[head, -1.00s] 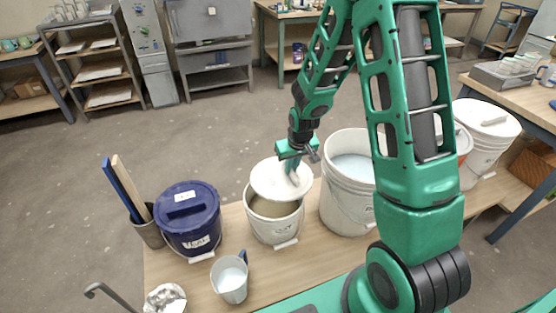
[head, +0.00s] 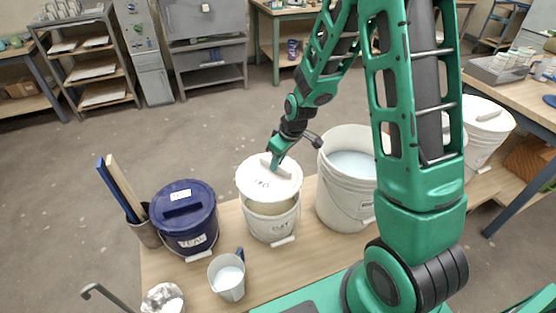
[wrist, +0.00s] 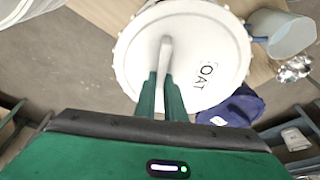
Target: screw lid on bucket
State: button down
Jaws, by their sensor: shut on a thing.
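A blue lidded bucket (head: 186,222) stands to the left, with a pitcher (head: 228,278) in front. A tall open white bucket (head: 343,190) stands close on the right. A pot of sticks (head: 147,234) and a crumpled silvery thing (head: 163,299) are at the left.

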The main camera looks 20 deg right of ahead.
aim_at(278, 171)
jog(key=shift+f, duration=2.6)
jog(key=shift+s, duration=0.1)
jog(key=shift+f, duration=0.8)
dwell(0.8)
jog(key=c, duration=1.3)
grip_release()
jog(key=shift+r, duration=0.1)
jog(key=shift+d+r, duration=0.1)
jog(key=shift+r, duration=3.3)
